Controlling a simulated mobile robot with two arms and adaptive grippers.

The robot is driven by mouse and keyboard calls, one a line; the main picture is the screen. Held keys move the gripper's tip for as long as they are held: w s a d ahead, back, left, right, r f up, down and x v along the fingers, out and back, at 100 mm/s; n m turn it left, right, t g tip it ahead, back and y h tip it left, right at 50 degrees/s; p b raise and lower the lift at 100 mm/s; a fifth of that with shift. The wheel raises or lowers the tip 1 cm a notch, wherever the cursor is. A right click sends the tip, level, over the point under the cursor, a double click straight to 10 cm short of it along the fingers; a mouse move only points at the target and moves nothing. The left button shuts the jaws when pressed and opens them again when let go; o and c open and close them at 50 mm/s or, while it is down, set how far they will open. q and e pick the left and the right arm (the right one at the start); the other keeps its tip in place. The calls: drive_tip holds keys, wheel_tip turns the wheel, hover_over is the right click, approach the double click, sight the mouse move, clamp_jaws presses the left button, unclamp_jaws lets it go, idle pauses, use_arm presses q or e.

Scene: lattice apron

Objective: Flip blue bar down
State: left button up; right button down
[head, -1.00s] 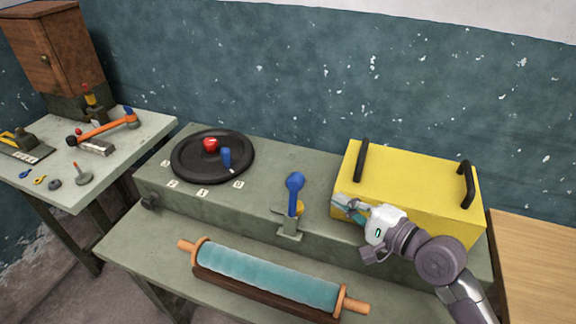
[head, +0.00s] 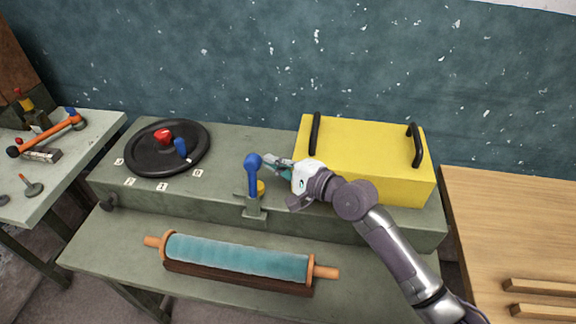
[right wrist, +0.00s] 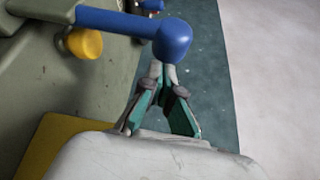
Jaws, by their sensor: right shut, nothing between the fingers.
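The blue bar (head: 254,178) stands upright in a grey bracket (head: 253,207) on the front of the green bench, with a round blue knob at its top. My left gripper is out of view.
A yellow box (head: 365,155) with two black handles stands right of the bar, behind my right arm. A yellow knob (head: 261,187) sits beside the bar. A black turntable (head: 150,165) is at left. A blue roller (head: 237,256) lies on the lower shelf.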

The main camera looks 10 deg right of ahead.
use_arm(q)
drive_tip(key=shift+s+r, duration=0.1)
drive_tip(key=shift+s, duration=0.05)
use_arm(e)
drive_tip(key=shift+x, duration=1)
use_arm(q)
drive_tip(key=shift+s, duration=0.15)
